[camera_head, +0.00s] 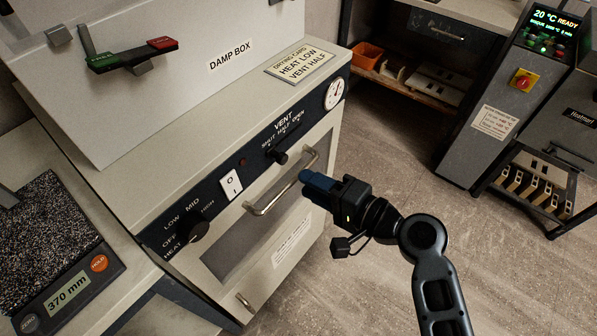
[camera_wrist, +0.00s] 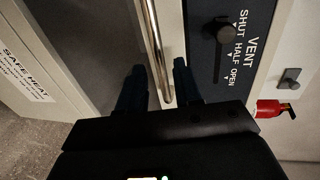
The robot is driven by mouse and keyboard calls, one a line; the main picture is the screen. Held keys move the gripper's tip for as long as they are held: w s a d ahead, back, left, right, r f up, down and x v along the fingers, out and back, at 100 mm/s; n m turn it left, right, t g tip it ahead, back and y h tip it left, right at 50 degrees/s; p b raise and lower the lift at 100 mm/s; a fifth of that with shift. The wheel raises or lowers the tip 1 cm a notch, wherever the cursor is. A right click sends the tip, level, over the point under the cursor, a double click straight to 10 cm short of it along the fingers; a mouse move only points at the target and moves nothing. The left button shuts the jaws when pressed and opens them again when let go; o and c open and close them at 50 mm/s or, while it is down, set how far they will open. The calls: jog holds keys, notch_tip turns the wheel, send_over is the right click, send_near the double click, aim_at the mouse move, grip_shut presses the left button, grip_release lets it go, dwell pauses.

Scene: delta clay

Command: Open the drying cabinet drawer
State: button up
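The drying cabinet (camera_head: 165,195) stands left of centre in the head view, with a dark window and a silver bar handle (camera_head: 283,184) on its front. The front looks closed. A small handle (camera_head: 245,302) sits low on the cabinet. My gripper (camera_head: 305,180) has blue fingers and is close to the right end of the bar handle. In the wrist view the two fingers are apart, and the bar handle (camera_wrist: 156,45) runs between them. I cannot tell whether either finger touches it.
The vent knob (camera_head: 277,156), a rocker switch (camera_head: 231,185) and the heat knob (camera_head: 197,230) sit above the handle on the control strip. The damp box (camera_head: 200,70) stands on top. Floor (camera_head: 370,150) is clear right of the cabinet.

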aim_at(295, 178)
jog(key=shift+x, duration=2.35)
grip_shut()
